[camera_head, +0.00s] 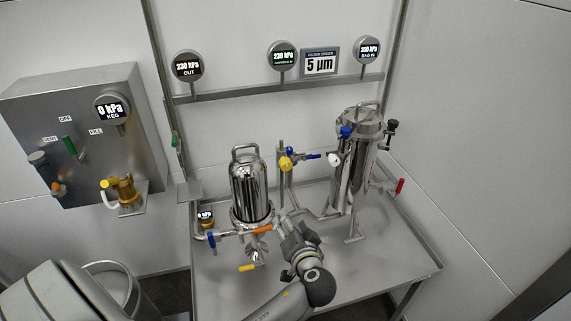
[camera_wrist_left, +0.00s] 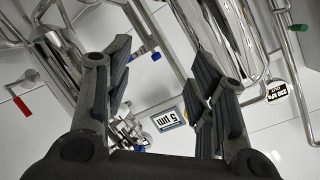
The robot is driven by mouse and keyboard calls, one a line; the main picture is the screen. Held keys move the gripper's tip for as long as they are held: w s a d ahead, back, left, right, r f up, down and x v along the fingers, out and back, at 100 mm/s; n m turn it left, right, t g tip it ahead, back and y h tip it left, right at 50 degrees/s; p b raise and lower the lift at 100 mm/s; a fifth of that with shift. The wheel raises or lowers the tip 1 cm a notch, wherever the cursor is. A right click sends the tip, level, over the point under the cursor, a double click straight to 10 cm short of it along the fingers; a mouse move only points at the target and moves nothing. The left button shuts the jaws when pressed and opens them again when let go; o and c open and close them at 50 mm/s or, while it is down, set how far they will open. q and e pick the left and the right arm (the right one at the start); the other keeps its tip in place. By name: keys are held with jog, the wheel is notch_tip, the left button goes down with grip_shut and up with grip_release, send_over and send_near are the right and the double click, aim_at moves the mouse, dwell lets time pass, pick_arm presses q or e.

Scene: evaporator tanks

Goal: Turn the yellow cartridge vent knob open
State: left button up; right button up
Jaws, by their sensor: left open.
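A round yellow knob (camera_head: 285,163) shows in the head view on the steel pipework between the two filter housings; I take it for the vent knob. The shiny cartridge housing (camera_head: 250,187) stands upright to its left. My left gripper (camera_head: 287,226) is below the knob, just right of the housing's base, and clearly apart from the knob. In the left wrist view its two dark fingers (camera_wrist_left: 160,85) are spread wide with nothing between them. My right gripper is not in view.
A taller bag housing (camera_head: 356,165) stands to the right, with a red handle (camera_head: 400,186). An orange handle (camera_head: 263,229) and a yellow handle (camera_head: 247,268) lie low by the cartridge housing. The steel table (camera_head: 385,255) is clear at right. A grey control box (camera_head: 85,135) hangs at left.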

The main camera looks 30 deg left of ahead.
aim_at(287, 167)
pick_arm(q)
jog(key=w+r+n+t+y, duration=0.2)
jog(key=w+r+y, duration=0.1)
jog(key=r, duration=0.7)
jog(key=p+x, duration=0.1)
jog(key=x, duration=0.5)
jog(key=p+x, duration=0.1)
jog(key=x, duration=0.2)
jog(key=shift+a+r+p, duration=0.15)
jog(key=shift+r+p, duration=0.15)
jog(key=shift+w+a+f, duration=0.1)
jog(key=shift+w+a, duration=0.4)
jog(key=shift+a, duration=0.05)
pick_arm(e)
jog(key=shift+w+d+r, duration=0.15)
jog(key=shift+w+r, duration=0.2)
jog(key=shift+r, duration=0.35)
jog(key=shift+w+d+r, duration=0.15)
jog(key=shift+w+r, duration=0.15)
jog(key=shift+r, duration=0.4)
pick_arm(q)
jog(key=c, duration=1.1)
jog(key=shift+o, duration=0.2)
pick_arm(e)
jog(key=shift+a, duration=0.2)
